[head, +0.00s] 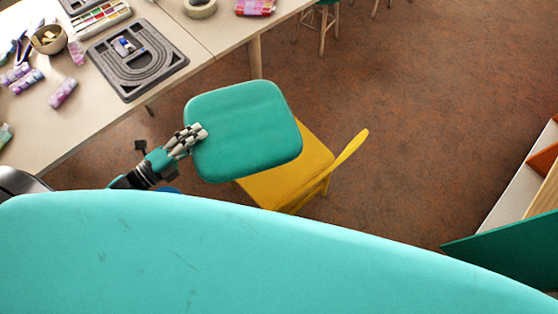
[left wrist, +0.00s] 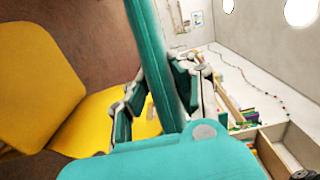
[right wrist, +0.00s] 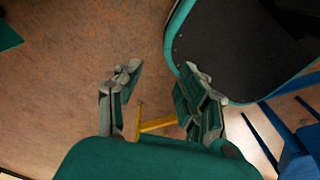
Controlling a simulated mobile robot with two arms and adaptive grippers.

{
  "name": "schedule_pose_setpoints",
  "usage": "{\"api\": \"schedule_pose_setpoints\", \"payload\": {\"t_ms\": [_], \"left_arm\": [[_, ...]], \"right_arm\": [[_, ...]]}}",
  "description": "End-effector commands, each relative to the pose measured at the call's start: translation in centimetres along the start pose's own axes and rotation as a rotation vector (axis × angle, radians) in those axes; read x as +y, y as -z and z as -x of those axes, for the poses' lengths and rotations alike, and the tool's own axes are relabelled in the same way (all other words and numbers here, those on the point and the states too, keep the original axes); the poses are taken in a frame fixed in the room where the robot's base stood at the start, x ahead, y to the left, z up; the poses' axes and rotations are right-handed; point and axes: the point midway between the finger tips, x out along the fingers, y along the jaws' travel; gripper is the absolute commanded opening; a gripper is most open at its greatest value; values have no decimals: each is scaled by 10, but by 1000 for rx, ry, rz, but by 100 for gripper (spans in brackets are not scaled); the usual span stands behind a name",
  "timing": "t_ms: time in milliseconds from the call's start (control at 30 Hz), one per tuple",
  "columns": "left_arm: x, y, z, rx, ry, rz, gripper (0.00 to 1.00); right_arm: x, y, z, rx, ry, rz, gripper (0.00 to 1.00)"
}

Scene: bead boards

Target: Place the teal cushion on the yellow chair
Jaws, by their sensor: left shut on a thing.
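The teal cushion (head: 245,130) is a rounded square slab, held in the air over the yellow chair (head: 285,182) in the head view. It covers part of the chair's seat. My left gripper (head: 192,140) is shut on the cushion's left edge. My right gripper (right wrist: 160,78) is open and empty in the right wrist view. A yellow bar (right wrist: 158,124) shows beyond its fingers.
A table (head: 200,70) at upper left bears a grey board (head: 150,75), a bowl (head: 48,40) and bead packs. A shelf unit (head: 520,190) stands at right. A dark panel with a teal rim (right wrist: 245,50) is close to my right gripper. Open brown floor lies right of the chair.

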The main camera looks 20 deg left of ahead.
Motion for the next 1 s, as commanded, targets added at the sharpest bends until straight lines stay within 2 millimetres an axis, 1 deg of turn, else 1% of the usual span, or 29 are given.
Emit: {"api": "schedule_pose_setpoints", "payload": {"t_ms": [33,133,267,400,600,800,1000], "left_arm": [[11,0,0,0,2,0,0],[25,0,0,0,2,0,0],[52,0,0,0,2,0,0],[90,1,0,0,2,0,0],[141,1,0,0,2,0,0],[193,1,1,0,2,0,0],[244,2,1,0,2,0,0]], "right_arm": [[0,3,-10,4,0,-1,40],[0,11,-21,9,0,-2,40],[0,24,-40,18,-1,-4,40],[0,44,-66,31,-2,-7,40],[0,71,-94,49,-3,-11,40],[1,96,-118,67,-5,-16,40],[2,116,-137,84,-7,-20,40]]}}
